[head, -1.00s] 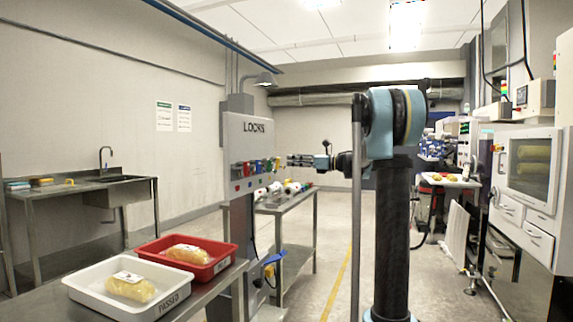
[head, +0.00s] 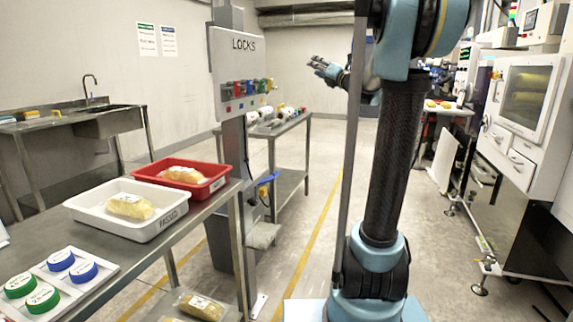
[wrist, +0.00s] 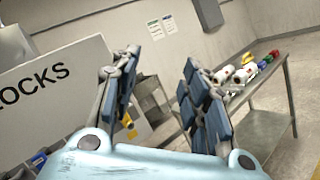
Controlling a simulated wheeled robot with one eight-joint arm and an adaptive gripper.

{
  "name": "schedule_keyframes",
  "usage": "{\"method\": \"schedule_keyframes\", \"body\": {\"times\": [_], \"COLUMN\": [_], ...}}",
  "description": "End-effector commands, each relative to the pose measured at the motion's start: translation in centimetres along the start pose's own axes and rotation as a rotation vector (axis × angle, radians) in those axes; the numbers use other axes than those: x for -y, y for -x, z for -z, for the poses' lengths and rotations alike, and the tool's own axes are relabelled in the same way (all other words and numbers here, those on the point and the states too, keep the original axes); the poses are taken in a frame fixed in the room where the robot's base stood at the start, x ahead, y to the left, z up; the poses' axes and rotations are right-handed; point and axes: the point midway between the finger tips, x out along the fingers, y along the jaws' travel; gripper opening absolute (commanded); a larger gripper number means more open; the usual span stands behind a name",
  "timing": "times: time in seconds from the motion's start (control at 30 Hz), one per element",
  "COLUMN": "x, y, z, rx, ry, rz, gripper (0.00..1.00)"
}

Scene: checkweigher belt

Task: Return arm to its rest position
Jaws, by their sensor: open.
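My gripper (head: 325,70) is at the end of my arm, to the right of the LOCKS board (head: 228,72) in the head view. In the wrist view its two blue-padded fingers (wrist: 160,80) stand apart with nothing between them. The gripper is open and empty. Part of my arm is hidden behind the thin grey pole in the head view. The LOCKS board also shows close on the left in the wrist view (wrist: 45,90), tilted.
Red tray (head: 216,182) and white PASSED tray (head: 82,202) hold yellow packs on the near table. Colored discs lie on a white holder (head: 103,262). A metal side table (head: 290,132) stands behind the board. A white-fronted machine (head: 515,150) is at right. The floor between is clear.

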Motion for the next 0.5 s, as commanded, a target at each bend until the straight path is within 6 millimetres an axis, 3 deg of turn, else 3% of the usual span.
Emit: {"method": "schedule_keyframes", "body": {"times": [0.13, 0.27, 0.37, 0.5], "x": [1.8, 4.1, 6.0, 8.7], "y": [3.9, 8.2, 12.1, 18.2], "z": [-1.3, -1.1, 0.0, 3.1], "rx": [0.161, 0.301, 0.409, 0.555], "ry": [-0.248, -0.479, -0.662, -0.911], "rz": [0.175, 0.323, 0.436, 0.597], "gripper": [0.42, 0.42, 0.42, 0.42]}}
